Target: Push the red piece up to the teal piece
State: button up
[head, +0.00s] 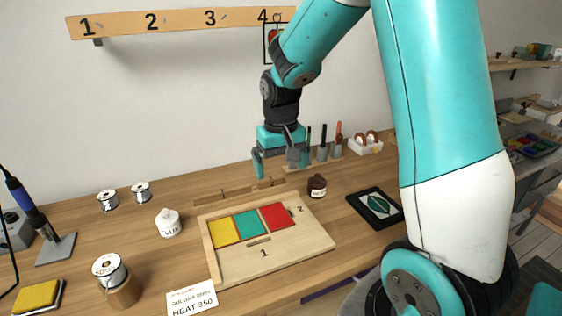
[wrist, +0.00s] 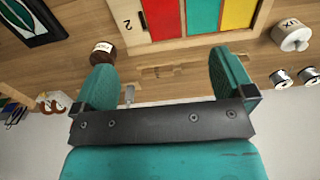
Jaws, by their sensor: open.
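The red piece (head: 277,216) lies flat in the wooden board (head: 290,253), at the right of a row of coloured squares. The teal piece (head: 249,223) is in the middle of the row, and a yellow piece (head: 223,232) is at the left. A narrow gap seems to show between red and teal. In the wrist view the red piece (wrist: 162,18) and the teal piece (wrist: 202,15) are at the top edge, partly cut off. My gripper (head: 276,166) is open and empty, raised above the back edge of the board, apart from the pieces.
A brown bottle (head: 317,186) stands right of the board's back corner, and a white flux jar (head: 168,223) stands to its left. A dark framed panel (head: 376,207) lies at the right. Solder spools (head: 109,268) and a soldering iron (head: 32,212) are at the left.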

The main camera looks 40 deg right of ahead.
jog(key=shift+r, duration=0.5)
